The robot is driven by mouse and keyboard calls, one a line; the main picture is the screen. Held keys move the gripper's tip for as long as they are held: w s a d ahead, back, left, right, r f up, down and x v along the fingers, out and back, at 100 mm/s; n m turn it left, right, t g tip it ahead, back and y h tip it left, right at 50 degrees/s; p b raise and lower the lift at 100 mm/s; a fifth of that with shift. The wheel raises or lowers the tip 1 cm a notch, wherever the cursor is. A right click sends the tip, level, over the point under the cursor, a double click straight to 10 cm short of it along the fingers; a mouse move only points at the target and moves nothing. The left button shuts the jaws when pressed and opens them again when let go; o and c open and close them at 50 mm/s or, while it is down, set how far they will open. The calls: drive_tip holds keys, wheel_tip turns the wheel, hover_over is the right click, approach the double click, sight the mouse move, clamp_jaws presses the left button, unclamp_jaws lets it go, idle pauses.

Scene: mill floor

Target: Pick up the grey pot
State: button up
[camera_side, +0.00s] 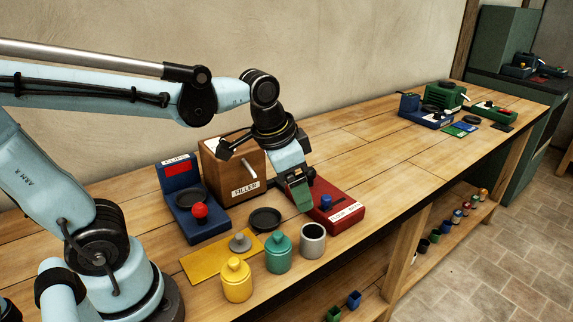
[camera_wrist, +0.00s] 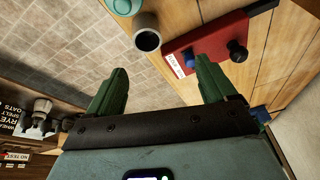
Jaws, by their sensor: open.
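The grey pot (camera_side: 312,241) stands upright and open on the wooden table, its inside dark. It also shows in the wrist view (camera_wrist: 147,37), near the top, beyond the gap between my fingers. A grey lid with a knob (camera_side: 240,243) lies apart from it on a yellow mat. My gripper (camera_side: 300,192) is open and empty, in front of the filler box and by the red device, behind the pot in the side view. In the wrist view its two green fingers (camera_wrist: 160,80) are spread wide, touching nothing that I can see.
A lidded teal pot (camera_side: 278,255) stands close left of the grey pot, a lidded yellow pot (camera_side: 237,281) further left. The red device (camera_side: 337,208) is close behind. A black dish (camera_side: 265,219), blue scale (camera_side: 203,222) and wooden filler box (camera_side: 222,165) stand nearby.

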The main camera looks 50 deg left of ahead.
drive_tip(key=w+d+m+g, duration=0.2)
drive_tip(key=w+m+g, duration=0.1)
approach(313, 235)
drive_tip(key=d+f, duration=0.2)
drive_tip(key=shift+m+g, duration=0.4)
drive_tip(key=shift+s+a+f, duration=0.1)
drive_tip(key=shift+s+f, duration=0.1)
drive_tip(key=shift+f, duration=1.25)
drive_tip(key=shift+s+a+f, duration=0.1)
drive_tip(key=shift+s+f, duration=0.1)
drive_tip(key=shift+f, duration=1.3)
drive_tip(key=shift+c, duration=0.3)
drive_tip(key=c, duration=1.5)
